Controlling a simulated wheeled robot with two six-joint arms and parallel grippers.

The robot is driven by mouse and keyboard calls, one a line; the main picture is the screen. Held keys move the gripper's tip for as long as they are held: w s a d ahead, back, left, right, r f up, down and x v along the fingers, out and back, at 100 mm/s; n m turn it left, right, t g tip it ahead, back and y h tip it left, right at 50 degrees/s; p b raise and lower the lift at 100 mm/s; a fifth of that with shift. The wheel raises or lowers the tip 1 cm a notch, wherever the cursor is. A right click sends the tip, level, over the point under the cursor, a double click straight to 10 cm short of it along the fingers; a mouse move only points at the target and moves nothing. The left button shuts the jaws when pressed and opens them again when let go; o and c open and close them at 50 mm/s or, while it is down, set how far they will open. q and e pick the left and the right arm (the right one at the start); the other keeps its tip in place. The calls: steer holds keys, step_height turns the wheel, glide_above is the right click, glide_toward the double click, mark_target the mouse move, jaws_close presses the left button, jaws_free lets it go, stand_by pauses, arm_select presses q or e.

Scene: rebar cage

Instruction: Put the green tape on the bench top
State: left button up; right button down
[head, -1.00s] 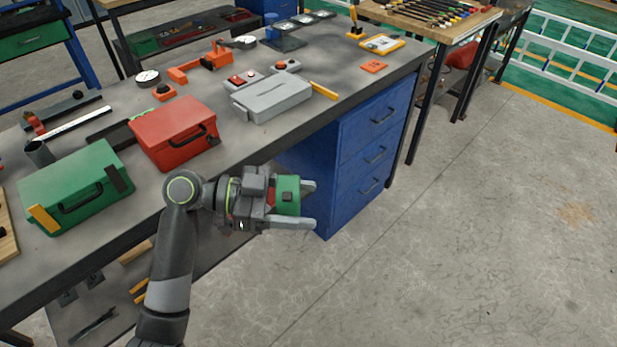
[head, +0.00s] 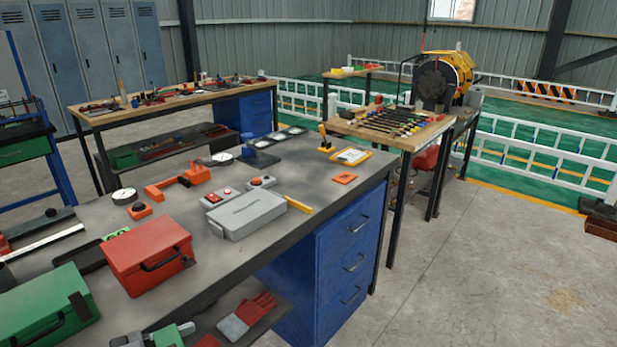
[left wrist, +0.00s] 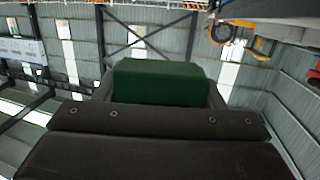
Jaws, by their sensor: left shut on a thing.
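The green tape (head: 167,337) is between the fingers of my left gripper (head: 172,333), low in the head view and cut off by the bottom edge. The gripper is shut on it. In the left wrist view the tape (left wrist: 158,84) is a dark green block held across the middle. In the head view the gripper appears in front of the near edge of the grey bench top (head: 310,172); its height relative to the edge is hard to tell. My right gripper is in neither view.
On the bench stand a green box (head: 40,309), a red box (head: 147,255) and a grey box (head: 247,214). An orange clamp-like tool (head: 176,182) lies behind. Bare bench shows right of the red box. Blue drawers (head: 340,255) and red gloves (head: 248,313) are below.

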arm_select(q)
steer(key=shift+r+n+t+y, duration=0.1)
steer(key=shift+n+t+y, duration=2.2)
steer(key=shift+n+y, duration=0.3)
